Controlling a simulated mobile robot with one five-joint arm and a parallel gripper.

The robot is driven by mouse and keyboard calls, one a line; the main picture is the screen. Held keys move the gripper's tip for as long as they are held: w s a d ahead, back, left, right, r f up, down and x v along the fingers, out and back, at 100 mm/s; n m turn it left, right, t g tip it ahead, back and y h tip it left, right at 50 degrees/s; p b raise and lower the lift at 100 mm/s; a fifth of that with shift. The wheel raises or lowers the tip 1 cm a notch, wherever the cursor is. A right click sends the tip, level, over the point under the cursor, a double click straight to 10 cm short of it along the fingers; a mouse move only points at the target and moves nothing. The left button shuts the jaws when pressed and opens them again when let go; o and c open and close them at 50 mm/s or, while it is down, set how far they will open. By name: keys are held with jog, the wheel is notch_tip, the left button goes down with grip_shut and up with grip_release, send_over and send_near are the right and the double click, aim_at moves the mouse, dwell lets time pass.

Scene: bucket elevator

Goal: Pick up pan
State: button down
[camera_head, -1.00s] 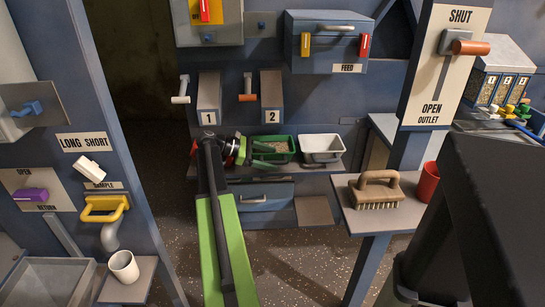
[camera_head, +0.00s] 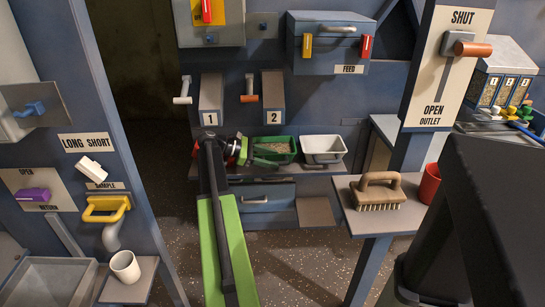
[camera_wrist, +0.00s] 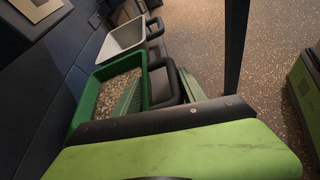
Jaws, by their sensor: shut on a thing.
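The green pan (camera_head: 292,157) holds grainy material and stands on a low ledge beneath chutes 1 and 2. In the wrist view, the green pan (camera_wrist: 85,105) has a dark loop handle (camera_wrist: 164,84) on its near side. My gripper (camera_head: 246,151) is at the pan's left end in the head view. In the wrist view, my gripper's (camera_wrist: 160,88) green fingers lie on both sides of the handle, shut on it. Part of the handle is hidden by the gripper. The pan looks level and I cannot tell any gap under it.
An empty white pan (camera_head: 341,150) stands right beside the green pan, also in the wrist view (camera_wrist: 120,40). A blue drawer (camera_head: 268,203) is below the ledge. A brush (camera_head: 379,191) and red cup (camera_head: 429,184) sit on a side shelf at right. Floor in front is open.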

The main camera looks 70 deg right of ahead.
jog(key=shift+r, duration=0.1)
jog(key=shift+a+r+p, duration=0.15)
jog(key=shift+r+p, duration=0.15)
jog(key=shift+p, duration=0.05)
notch_tip(320, 180, up, 6)
jog(key=r+p, duration=0.1)
jog(key=p, duration=0.6)
jog(key=s+a, duration=0.3)
jog(key=a, duration=0.6)
jog(key=s+a, duration=0.4)
jog(key=a, duration=0.5)
jog(key=shift+s+a+f+b, duration=0.15)
jog(key=shift+a+f+b, duration=0.05)
jog(key=shift+f+b, duration=0.15)
